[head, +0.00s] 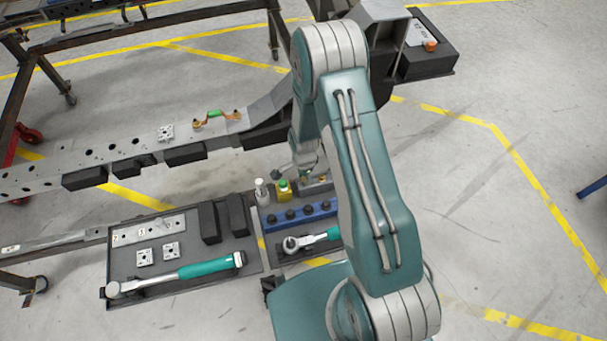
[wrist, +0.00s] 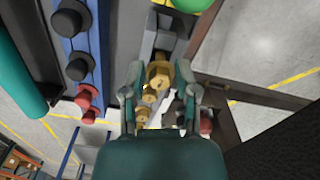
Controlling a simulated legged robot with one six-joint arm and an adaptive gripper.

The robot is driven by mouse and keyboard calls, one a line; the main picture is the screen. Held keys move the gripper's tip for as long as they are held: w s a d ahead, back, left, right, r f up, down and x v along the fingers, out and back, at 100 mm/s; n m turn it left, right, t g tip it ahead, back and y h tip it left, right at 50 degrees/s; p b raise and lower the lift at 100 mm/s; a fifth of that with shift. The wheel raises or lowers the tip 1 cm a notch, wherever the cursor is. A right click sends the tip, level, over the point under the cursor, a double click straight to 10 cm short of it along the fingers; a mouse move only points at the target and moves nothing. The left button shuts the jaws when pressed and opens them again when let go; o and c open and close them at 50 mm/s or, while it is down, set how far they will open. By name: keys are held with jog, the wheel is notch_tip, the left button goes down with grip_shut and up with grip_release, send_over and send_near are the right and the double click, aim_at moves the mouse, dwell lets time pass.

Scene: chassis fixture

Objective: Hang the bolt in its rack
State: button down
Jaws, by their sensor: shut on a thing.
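In the wrist view my gripper (wrist: 160,76) has its two fingers closed around a brass-coloured hex bolt (wrist: 158,72). Smaller brass pieces (wrist: 149,96) show below it between the fingers; I cannot tell whether they belong to the same bolt. A grey metal block (wrist: 164,42), which looks like the rack, lies just past the fingertips. I cannot tell whether the bolt touches it. In the head view the grey block (head: 318,186) is partly behind my arm, and my gripper (head: 299,172) is small and mostly hidden, close above that block.
A blue rail with dark knobs (head: 299,214) lies in front of the grey block, beside a yellow box with a green button (head: 283,190). A ratchet (head: 310,241) and a tray (head: 190,277) with a torque wrench are nearer. The chassis beam (head: 102,160) runs behind.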

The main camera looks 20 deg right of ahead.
jog(key=shift+f, duration=1.05)
jog(key=shift+c, duration=1.5)
grip_release()
jog(key=shift+r, duration=4.5)
jog(key=shift+r, duration=0.1)
